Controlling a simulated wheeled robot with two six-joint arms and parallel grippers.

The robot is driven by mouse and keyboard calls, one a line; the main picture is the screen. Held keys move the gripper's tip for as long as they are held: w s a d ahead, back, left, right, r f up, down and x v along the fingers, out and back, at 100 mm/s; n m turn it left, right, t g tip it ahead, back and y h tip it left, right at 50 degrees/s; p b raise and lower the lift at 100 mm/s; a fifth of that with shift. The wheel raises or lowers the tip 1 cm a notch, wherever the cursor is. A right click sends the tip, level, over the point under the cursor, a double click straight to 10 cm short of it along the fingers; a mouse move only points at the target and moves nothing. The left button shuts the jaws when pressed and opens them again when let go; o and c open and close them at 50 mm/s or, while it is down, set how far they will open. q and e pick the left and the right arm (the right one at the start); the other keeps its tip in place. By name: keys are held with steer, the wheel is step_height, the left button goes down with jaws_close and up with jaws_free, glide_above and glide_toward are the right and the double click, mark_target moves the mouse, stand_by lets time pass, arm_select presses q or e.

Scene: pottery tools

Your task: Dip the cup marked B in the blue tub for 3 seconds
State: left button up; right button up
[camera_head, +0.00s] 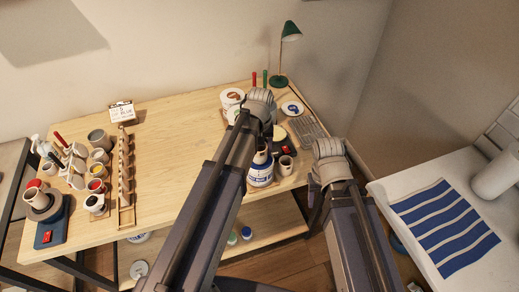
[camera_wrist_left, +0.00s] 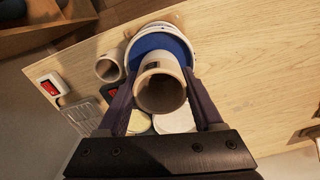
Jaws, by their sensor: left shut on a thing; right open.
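My left gripper (camera_wrist_left: 163,92) is shut on a pale cup (camera_wrist_left: 160,98), its open mouth facing the wrist camera. A dark mark shows on its side, but I cannot read the letter. The tub (camera_wrist_left: 186,42), white-rimmed with blue inside, lies behind the cup in the left wrist view; the cup overlaps the blue, and I cannot tell whether it touches it. In the head view the tub (camera_head: 261,173) has a blue and white label and is partly hidden by my left arm. My right gripper (camera_head: 331,172) is right of the table, its fingers hard to see.
Another pale cup (camera_head: 286,165) stands right of the tub, near a red switch (camera_wrist_left: 48,87) and a wire rack (camera_head: 306,131). White round lids or dishes (camera_head: 292,108) and a green lamp (camera_head: 279,82) are behind. Cups and tools crowd the table's left; its middle is clear.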

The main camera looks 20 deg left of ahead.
mark_target(259, 155)
arm_select(q)
steer(key=shift+f, duration=0.4)
steer(key=shift+f+b, duration=1.15)
steer(key=shift+b, duration=0.2)
steer(key=shift+r, duration=0.15)
stand_by(1.5)
step_height(259, 155, up, 6)
steer(key=p, duration=0.6)
steer(key=shift+f, duration=0.2)
steer(key=shift+f, duration=0.1)
stand_by(1.3)
